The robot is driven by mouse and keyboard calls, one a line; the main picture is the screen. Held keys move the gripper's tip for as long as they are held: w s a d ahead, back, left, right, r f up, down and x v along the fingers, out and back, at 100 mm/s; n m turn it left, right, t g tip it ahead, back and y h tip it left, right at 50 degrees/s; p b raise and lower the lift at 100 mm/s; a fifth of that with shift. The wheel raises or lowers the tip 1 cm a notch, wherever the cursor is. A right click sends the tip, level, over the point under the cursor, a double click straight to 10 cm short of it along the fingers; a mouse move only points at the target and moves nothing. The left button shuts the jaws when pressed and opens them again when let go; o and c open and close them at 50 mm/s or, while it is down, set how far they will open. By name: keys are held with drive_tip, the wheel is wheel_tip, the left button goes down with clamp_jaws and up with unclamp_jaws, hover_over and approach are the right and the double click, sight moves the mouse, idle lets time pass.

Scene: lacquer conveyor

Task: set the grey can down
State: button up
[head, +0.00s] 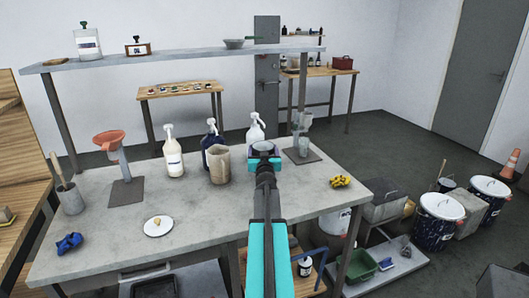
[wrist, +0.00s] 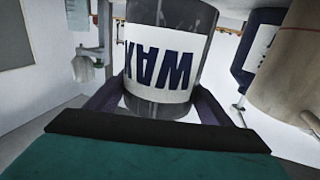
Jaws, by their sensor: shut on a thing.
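The grey can (wrist: 170,55) fills the upper middle of the wrist view, with a white band lettered "WAX" that appears upside down there. My gripper (wrist: 158,108) is shut on it, a dark finger on each side. In the head view my gripper (head: 264,157) is over the back right part of the grey worktable (head: 120,220), just right of a beige pitcher (head: 219,165). My arm hides most of the can there. I cannot tell whether the can's base touches the table.
A yellow object (head: 341,182) lies near the right edge.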

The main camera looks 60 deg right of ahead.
sight(264, 145)
drive_tip(key=shift+s+x, duration=0.25)
drive_tip(key=shift+x, duration=2.4)
drive_tip(key=shift+d+f, duration=0.15)
drive_tip(key=shift+d, duration=0.05)
drive_tip(key=shift+w+d, duration=0.2)
drive_tip(key=shift+d, duration=0.15)
drive_tip(key=shift+f+b, duration=0.95)
drive_tip(key=shift+f, duration=0.85)
drive_tip(key=shift+f, duration=0.2)
drive_tip(key=o, duration=2)
drive_tip(key=shift+r, duration=0.15)
drive_tip(key=shift+v, duration=6.05)
